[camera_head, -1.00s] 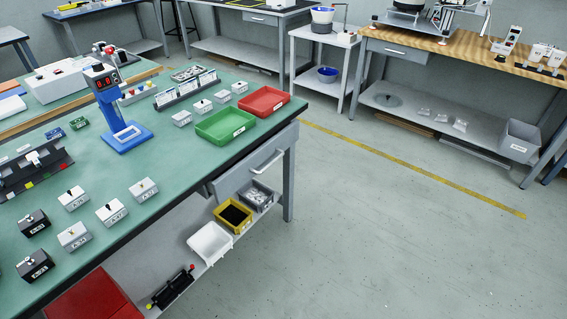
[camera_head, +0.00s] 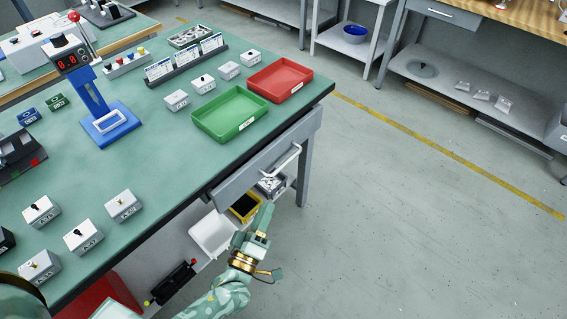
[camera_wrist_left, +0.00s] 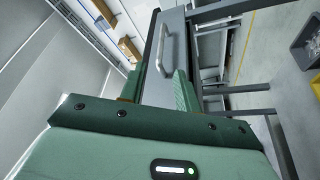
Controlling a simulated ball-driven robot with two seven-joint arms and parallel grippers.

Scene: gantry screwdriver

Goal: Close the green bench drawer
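The green bench drawer (camera_head: 245,178) is a grey front under the green bench top, with a silver bar handle (camera_head: 283,165). Its front stands a little out from the bench edge; how deep the opening is I cannot tell. My left gripper (camera_head: 259,230) is below and in front of the drawer, apart from the handle. In the left wrist view my left gripper (camera_wrist_left: 157,85) has its two green fingers spread and nothing between them; the drawer front (camera_wrist_left: 160,88) and handle (camera_wrist_left: 165,48) lie beyond the fingertips. My right gripper is not in view.
The bench top (camera_head: 165,180) holds a green tray (camera_head: 230,113), a red tray (camera_head: 280,80) and several small labelled boxes. Below the drawer, a yellow bin (camera_head: 245,207) and a white bin (camera_head: 212,233) sit on the lower shelf. The floor (camera_head: 400,220) to the right is clear.

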